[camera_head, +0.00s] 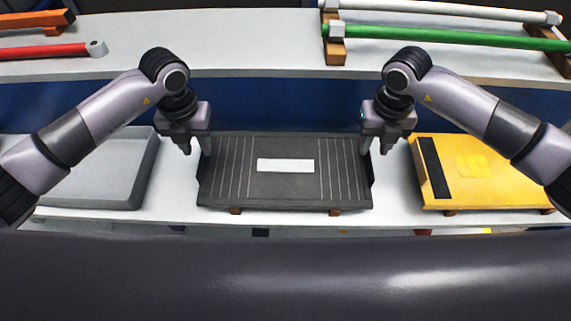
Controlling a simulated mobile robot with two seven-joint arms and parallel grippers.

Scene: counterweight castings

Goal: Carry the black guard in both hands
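The black guard (285,190) is a flat dark panel with pale lines and a white label (285,165). It lies level on small wooden blocks (235,211) on the lower white shelf. My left gripper (195,149) points down at the guard's far left corner, its fingers apart. My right gripper (375,150) points down at the far right corner, its fingers also apart. Nothing shows between either pair of fingers. I cannot tell whether the fingertips touch the guard.
A grey tray-like casting (95,175) lies to the left and a yellow panel (480,175) to the right, with narrow gaps beside the guard. Behind, an upper shelf (230,45) holds green (450,36), white (450,9) and red (45,51) bars.

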